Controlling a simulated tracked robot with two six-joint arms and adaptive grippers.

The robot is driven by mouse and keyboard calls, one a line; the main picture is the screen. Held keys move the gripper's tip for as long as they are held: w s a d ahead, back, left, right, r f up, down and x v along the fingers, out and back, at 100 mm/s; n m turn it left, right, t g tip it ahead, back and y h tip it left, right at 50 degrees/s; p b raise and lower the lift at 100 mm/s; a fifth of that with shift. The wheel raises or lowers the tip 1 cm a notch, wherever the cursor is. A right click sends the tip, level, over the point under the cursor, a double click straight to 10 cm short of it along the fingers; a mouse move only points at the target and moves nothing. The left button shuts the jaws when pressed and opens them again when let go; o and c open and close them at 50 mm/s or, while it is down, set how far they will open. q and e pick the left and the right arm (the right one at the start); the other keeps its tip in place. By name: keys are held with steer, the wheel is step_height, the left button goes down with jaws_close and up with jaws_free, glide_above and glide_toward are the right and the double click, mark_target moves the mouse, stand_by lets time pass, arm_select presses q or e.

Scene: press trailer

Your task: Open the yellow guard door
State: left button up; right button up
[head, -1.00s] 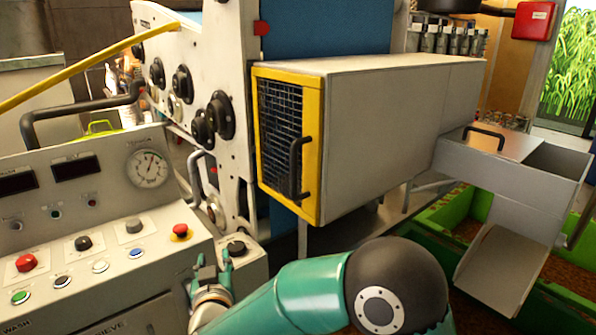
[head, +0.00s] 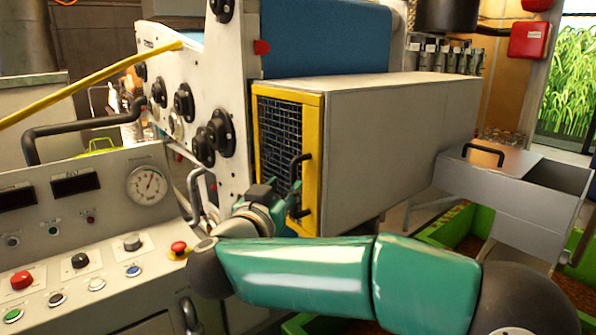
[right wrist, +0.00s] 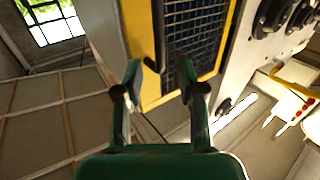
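The yellow guard door (head: 312,140), a yellow frame around dark wire mesh, sits flush and closed on the end of a long grey housing (head: 395,135). Its black bar handle (head: 297,172) is upright near the door's right edge. My right gripper (head: 288,202) is in front of the door's lower part, close to the handle. In the right wrist view its two fingers (right wrist: 159,72) are apart. The handle (right wrist: 158,35) shows just ahead between the fingertips, nearer the left one; contact cannot be told. My left gripper is out of view.
A control panel (head: 105,215) with buttons and a gauge is at left. A curved grey rail (head: 197,195) and black knobs (head: 220,130) stand left of the door. A grey chute box (head: 510,190) over green bins is at right.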

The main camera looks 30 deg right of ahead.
mark_target(293, 178)
steer(key=p+x, duration=0.1)
steer(key=x, duration=0.5)
steer(key=shift+w+d, duration=0.2)
steer(key=shift+d, duration=0.1)
jaws_close()
